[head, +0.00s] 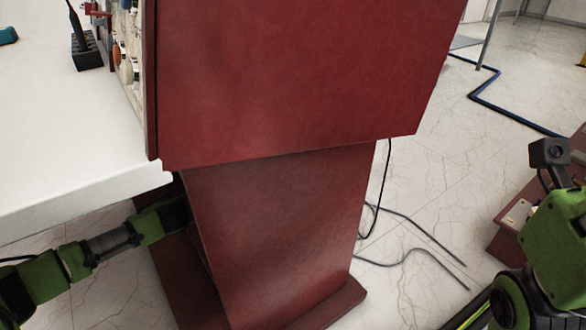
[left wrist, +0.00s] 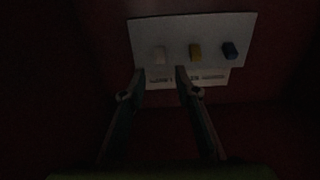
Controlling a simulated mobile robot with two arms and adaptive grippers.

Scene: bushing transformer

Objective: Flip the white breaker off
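The white breaker (left wrist: 159,54) is the leftmost of three small switches on a pale panel (left wrist: 178,28) in the dark left wrist view. My left gripper (left wrist: 160,72) is open, with its two fingertips apart just below the white breaker, one on either side of it in the picture. I cannot tell whether they touch the panel, and nothing shows between them. In the head view my left arm reaches in behind the red pedestal (head: 275,230), which hides that gripper and the breakers. My right arm shows at the right edge, but its fingers are not visible.
A yellow breaker (left wrist: 195,52) and a blue breaker (left wrist: 230,50) sit to the right of the white one. A label strip (left wrist: 210,77) lies below them. The red cabinet (head: 290,75) overhangs the pedestal beside a white table (head: 70,130). Dark cables (head: 410,232) lie on the floor.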

